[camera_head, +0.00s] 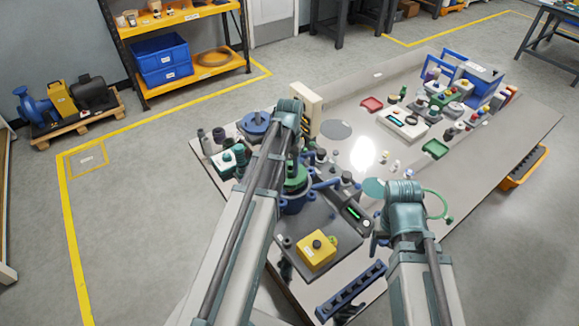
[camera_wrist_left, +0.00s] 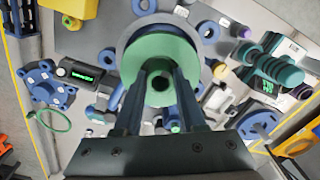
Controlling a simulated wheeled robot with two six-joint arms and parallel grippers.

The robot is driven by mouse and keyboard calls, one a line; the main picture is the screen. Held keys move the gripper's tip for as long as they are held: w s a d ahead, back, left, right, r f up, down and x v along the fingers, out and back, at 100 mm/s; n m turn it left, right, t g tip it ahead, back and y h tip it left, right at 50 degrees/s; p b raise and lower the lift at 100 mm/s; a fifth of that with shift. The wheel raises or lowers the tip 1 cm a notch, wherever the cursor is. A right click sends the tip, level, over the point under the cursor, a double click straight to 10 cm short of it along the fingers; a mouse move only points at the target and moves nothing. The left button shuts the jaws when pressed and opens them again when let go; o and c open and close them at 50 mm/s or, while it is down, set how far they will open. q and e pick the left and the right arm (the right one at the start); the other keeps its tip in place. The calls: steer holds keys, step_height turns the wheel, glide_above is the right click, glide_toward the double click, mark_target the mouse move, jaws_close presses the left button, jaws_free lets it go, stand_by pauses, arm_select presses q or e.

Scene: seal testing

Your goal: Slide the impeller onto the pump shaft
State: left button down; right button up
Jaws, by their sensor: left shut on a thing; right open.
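A green round impeller (camera_wrist_left: 160,50) fills the upper middle of the left wrist view, with a round hub at its centre. My left gripper (camera_wrist_left: 160,74) is shut on it from above. In the head view the green impeller (camera_head: 297,176) shows just beside my left forearm, over a blue pump body (camera_head: 293,203). A grey round rim (camera_wrist_left: 127,34) shows behind the impeller in the wrist view. The shaft is hidden, so I cannot tell whether the impeller is around it. My right gripper (camera_head: 379,240) is open and empty over the table's front right.
A yellow button box (camera_head: 316,250) stands in front of the pump. A dark blue rack (camera_head: 350,291) lies at the front edge. Small parts crowd the area around the pump. A cream block (camera_head: 306,108) stands behind. The right front tabletop (camera_head: 470,205) is bare.

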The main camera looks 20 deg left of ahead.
arm_select(q)
steer(key=shift+f, duration=0.25)
steer(key=shift+f+b, duration=0.55)
steer(key=shift+b, duration=0.25)
steer(key=shift+c, duration=2)
jaws_free()
steer(key=shift+r, duration=0.1)
step_height(320, 180, up, 5)
steer(key=p, duration=0.5)
